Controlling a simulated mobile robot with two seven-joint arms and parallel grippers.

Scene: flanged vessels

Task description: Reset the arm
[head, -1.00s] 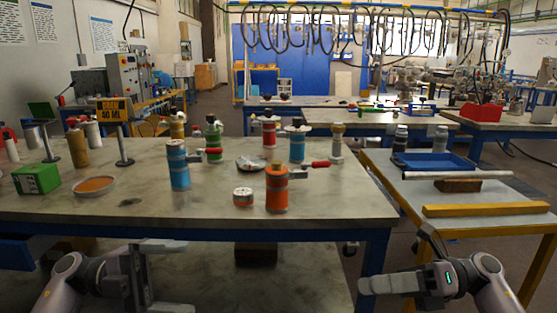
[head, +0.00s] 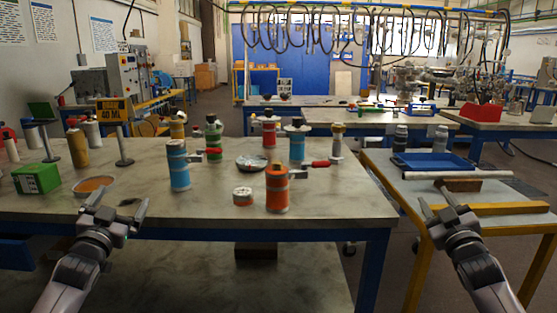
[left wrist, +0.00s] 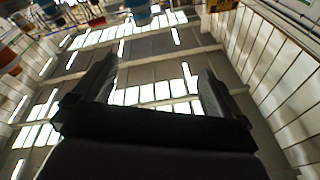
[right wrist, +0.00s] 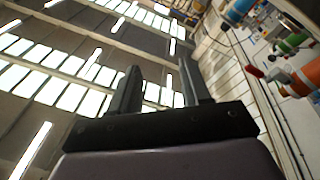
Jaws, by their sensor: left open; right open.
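My left gripper (head: 115,203) is raised at the front left edge of the table, open and empty, its fingers pointing up and away. In the left wrist view its two fingers (left wrist: 150,88) stand apart against the ceiling. My right gripper (head: 443,200) is open and empty, in front of the side table's near left part. In the right wrist view its fingers (right wrist: 158,88) are apart with nothing between them. Flanged vessels stand upright on the table, among them an orange one (head: 277,190), a blue one (head: 178,168) and a green one (head: 213,138).
The main table (head: 330,205) also bears a green box (head: 37,178), an orange-filled dish (head: 95,184), a short white-and-orange piece (head: 243,196) and a sign (head: 113,110). The side table holds a blue tray (head: 435,162) and a yellow bar (head: 510,208). The table's front strip is mostly clear.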

